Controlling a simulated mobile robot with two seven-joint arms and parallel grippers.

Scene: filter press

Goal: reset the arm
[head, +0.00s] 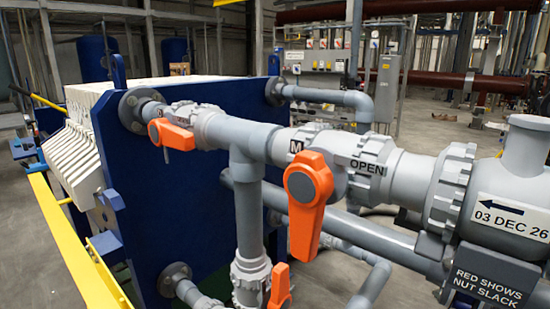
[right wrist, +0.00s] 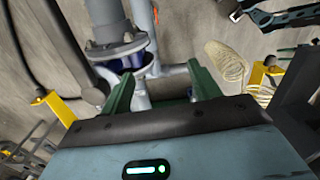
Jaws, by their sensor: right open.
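My right gripper (right wrist: 162,82) shows in the right wrist view. Its two green fingers stand apart and nothing is between them within their grip. Beyond the fingertips is a grey flanged pipe (right wrist: 115,48), which appears apart from them, though the exact gap is hard to tell. Neither gripper shows in the head view, and my left gripper is in no frame.
In the head view, grey pipework with orange valve handles (head: 309,190) fills the middle and right, in front of a blue press plate (head: 200,220). A yellow rail (head: 75,250) runs at left. A pale coil (right wrist: 228,62) lies beyond the right gripper.

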